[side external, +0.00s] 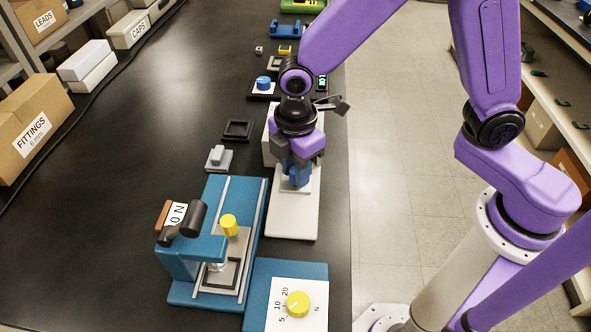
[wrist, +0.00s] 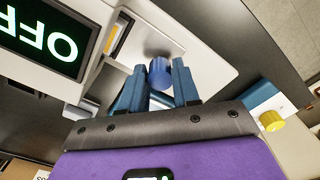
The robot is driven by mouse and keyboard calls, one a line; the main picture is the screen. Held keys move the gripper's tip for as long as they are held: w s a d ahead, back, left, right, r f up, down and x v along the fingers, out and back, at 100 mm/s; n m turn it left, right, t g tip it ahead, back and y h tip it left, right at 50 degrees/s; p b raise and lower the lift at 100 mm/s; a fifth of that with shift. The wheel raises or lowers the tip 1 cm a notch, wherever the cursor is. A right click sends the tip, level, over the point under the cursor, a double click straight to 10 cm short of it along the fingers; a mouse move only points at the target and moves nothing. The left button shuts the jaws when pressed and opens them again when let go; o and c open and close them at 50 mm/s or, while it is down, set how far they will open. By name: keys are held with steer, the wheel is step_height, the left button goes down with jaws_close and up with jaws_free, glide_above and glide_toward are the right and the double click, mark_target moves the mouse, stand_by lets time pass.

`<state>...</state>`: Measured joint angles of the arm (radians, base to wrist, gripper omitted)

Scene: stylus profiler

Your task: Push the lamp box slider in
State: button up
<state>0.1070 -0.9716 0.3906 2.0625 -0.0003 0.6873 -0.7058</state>
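The lamp box (wrist: 80,20) is a white housing whose dark display reads OFF in the wrist view. In the side view the lamp box (side external: 268,148) is partly hidden behind my gripper. A flat white plate (side external: 291,215) extends from it toward the camera. The slider's upright blue knob (wrist: 160,73) stands on a pale grey surface. My gripper (side external: 297,178) points down over the plate, its two blue fingers on either side of the knob. In the wrist view my gripper (wrist: 160,80) has its fingers close against the knob; the exact contact is hard to see.
A blue stage with a yellow knob (side external: 229,225) and an overhanging dark arm stands left of the plate. A blue dial box (side external: 258,298) with a yellow dial is at the front. Small fixtures (side external: 218,158) lie farther back.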

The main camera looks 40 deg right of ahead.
steer(key=shift+o, duration=1.1)
step_height(320, 180, up, 18)
steer(key=shift+f, duration=0.25)
